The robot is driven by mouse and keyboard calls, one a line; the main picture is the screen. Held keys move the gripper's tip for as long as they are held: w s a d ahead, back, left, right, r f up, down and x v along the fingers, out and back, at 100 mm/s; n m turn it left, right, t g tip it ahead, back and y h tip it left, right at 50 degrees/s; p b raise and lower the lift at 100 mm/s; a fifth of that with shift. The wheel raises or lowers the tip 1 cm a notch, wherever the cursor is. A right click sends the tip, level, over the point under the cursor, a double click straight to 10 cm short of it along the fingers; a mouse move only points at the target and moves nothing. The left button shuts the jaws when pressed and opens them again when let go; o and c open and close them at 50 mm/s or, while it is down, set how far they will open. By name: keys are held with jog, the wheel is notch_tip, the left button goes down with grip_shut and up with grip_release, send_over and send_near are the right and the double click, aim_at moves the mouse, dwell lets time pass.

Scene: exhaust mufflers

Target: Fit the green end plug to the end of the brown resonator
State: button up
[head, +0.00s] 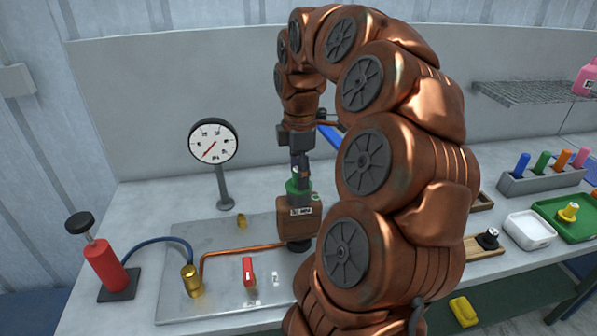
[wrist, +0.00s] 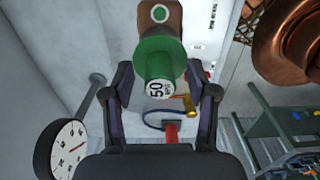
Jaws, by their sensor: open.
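The brown resonator (head: 297,221) stands upright on the metal plate, on a dark round base, with a white label on its side. The green end plug (head: 294,187) is at its top end and appears to touch it; how deep it sits I cannot tell. In the wrist view the green plug (wrist: 158,60) shows its round end marked 50, with the brown resonator (wrist: 160,14) behind it. My gripper (head: 301,170) is right above the plug. In the wrist view my gripper (wrist: 167,82) is open, one finger on each side of the plug, with gaps visible.
A pressure gauge (head: 213,142) on a post and a red pump (head: 103,264) stand to the left. A copper pipe (head: 243,248) and a red-handled valve (head: 248,271) lie on the plate (head: 215,305). On the right are a rack of coloured plugs (head: 541,180), a white tray (head: 530,230) and a green tray (head: 553,212).

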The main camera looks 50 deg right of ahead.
jog(key=shift+r, duration=0.15)
notch_tip(320, 180, up, 12)
dwell(0.9)
jog(key=s+a+f+m, duration=0.2)
jog(key=a+f, duration=0.2)
jog(key=a, duration=0.5)
jog(key=s+a+f+m, duration=0.15)
jog(key=a+f, duration=0.25)
jog(key=a, duration=0.6)
jog(key=s+a+f+m+g, duration=0.1)
jog(key=s+a+f+m, duration=0.6)
jog(key=s+f, duration=0.5)
jog(key=shift+s+a+f+g, duration=0.25)
jog(key=shift+s+a+g, duration=0.15)
jog(key=shift+s+a, duration=0.55)
jog(key=shift+w+m, duration=0.1)
jog(key=shift+m, duration=0.15)
